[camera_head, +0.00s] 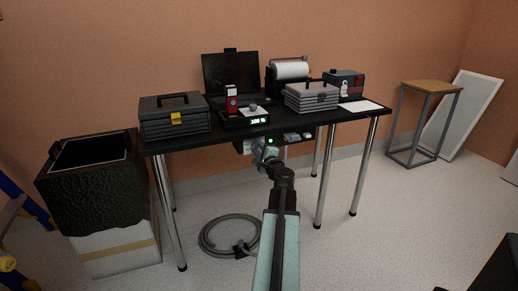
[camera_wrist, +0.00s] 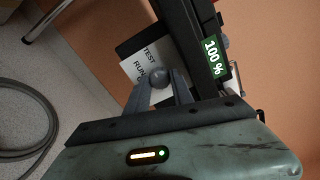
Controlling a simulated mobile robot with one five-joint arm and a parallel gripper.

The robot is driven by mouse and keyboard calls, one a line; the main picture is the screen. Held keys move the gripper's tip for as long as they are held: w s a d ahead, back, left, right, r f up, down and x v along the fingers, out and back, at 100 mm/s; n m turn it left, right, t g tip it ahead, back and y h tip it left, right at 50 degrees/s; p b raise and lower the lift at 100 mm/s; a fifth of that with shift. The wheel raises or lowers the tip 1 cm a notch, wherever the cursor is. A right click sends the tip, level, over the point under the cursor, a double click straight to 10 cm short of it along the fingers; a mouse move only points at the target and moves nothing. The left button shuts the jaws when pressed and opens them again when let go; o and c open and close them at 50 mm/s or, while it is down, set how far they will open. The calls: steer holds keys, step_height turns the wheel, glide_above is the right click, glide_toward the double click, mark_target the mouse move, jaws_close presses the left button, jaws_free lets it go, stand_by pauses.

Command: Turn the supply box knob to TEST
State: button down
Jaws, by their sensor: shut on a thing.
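The supply box (camera_wrist: 136,44) shows in the wrist view as a dark box with a white label plate (camera_wrist: 131,68) printed TEST and RUN. Its round grey knob (camera_wrist: 157,77) sits between my two fingertips. My gripper (camera_wrist: 160,80) is shut on the knob. Which word the knob points to cannot be told, as the fingers cover part of it. In the head view, my gripper (camera_head: 264,153) is just below the table's front edge, and it hides most of the supply box.
A coiled hose (camera_head: 206,248) lies on the floor. A wooden-topped stand (camera_head: 431,87) is at right.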

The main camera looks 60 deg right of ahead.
steer(key=c, duration=1.1)
jaws_free()
steer(key=v, duration=0.8)
steer(key=shift+w, duration=0.1)
